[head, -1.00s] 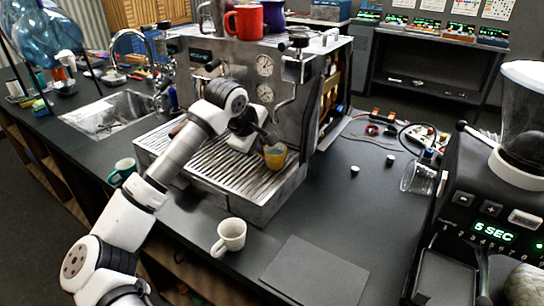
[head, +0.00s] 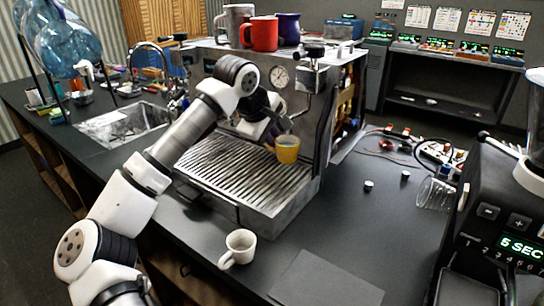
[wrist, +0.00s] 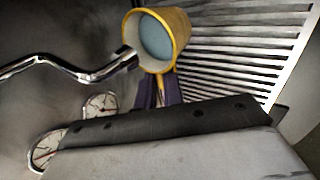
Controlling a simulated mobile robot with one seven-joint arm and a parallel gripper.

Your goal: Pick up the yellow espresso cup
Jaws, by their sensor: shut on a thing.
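The yellow espresso cup (head: 287,150) is in my gripper (head: 278,133), just above the right rear part of the espresso machine's slatted drip tray (head: 235,178). In the wrist view the cup (wrist: 174,55) is at the top centre, with its open mouth and grey-blue inside facing the camera. My gripper's dark purple fingers (wrist: 160,92) are shut on the cup's handle side. The exact contact on the handle is partly hidden. The cup looks clear of the tray in the head view.
A steam wand (wrist: 65,68) runs close beside the cup in the wrist view. Mugs, including a red one (head: 264,33), stand on top. A grinder (head: 500,225) is at the right.

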